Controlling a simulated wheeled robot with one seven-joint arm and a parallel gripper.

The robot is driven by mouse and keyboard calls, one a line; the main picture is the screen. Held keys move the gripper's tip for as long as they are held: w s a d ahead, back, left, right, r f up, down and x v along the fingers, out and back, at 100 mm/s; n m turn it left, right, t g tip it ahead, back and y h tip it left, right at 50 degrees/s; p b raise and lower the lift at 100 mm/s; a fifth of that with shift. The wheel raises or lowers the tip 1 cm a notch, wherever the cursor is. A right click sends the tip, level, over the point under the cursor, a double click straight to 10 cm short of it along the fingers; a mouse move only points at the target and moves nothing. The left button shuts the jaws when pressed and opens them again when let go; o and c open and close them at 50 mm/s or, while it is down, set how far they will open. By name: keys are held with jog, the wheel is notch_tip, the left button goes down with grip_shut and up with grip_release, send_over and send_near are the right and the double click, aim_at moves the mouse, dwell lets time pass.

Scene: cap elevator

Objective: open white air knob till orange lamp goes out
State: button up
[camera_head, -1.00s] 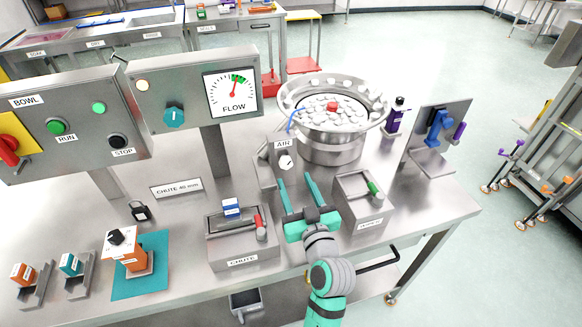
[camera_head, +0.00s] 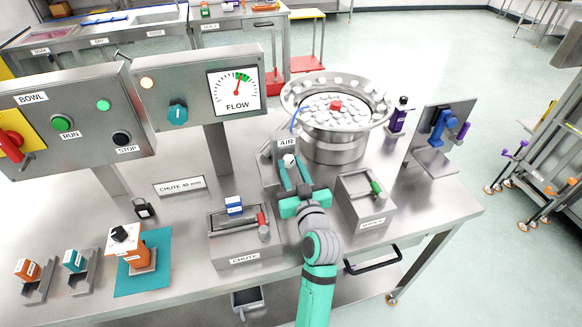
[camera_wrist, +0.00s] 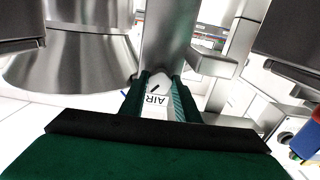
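The white air knob (camera_head: 289,160) is on the small metal post below the AIR label (camera_head: 287,143), in front of the bowl. My gripper (camera_head: 289,165) has its two teal fingers on either side of the knob. In the wrist view the white knob (camera_wrist: 158,87), with a dark mark on it, fills the narrow gap between the fingertips, so the gripper looks shut on it. The flow gauge (camera_head: 235,91) needle points near upright, by the green band.
The bowl feeder (camera_head: 335,149) stands just behind the knob. The chute box (camera_head: 245,248) is left of my arm, and another metal box (camera_head: 366,207) with a green handle is right. A purple-labelled bottle (camera_head: 399,117) stands right of the bowl.

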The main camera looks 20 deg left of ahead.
jog(key=shift+m, duration=0.3)
jog(key=m, duration=0.3)
jog(key=shift+m, duration=1.7)
jog(key=o, duration=1)
jog(key=shift+s, duration=0.1)
jog(key=shift+o, duration=0.2)
jog(key=v, duration=1)
jog(key=shift+s+d, duration=0.25)
jog(key=shift+s, duration=0.1)
